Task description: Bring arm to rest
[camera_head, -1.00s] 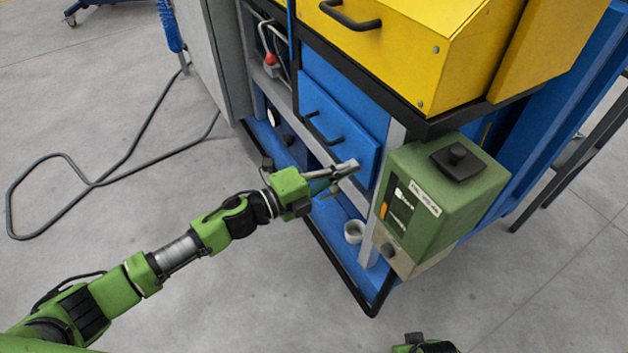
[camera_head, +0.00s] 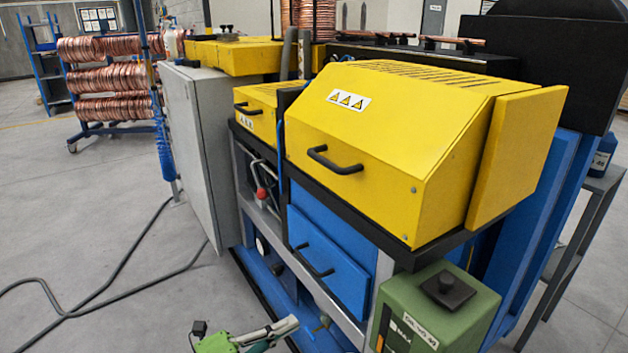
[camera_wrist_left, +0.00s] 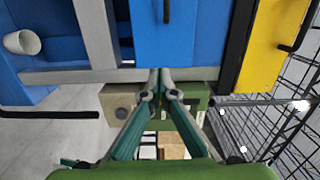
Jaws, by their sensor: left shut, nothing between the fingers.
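My left gripper (camera_head: 292,323) shows at the bottom edge of the head view, in front of the lower part of the blue and yellow machine. Most of its arm is cut off by the frame. In the left wrist view its two fingers (camera_wrist_left: 160,76) meet at the tips, with nothing between them. The machine's blue panels and grey frame lie beyond the fingertips. My right gripper is not in view.
A green box with a black knob (camera_head: 440,308) sticks out from the machine at lower right. A blue drawer (camera_head: 330,270) is above the left gripper. A dark cable (camera_head: 110,290) crosses the open floor.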

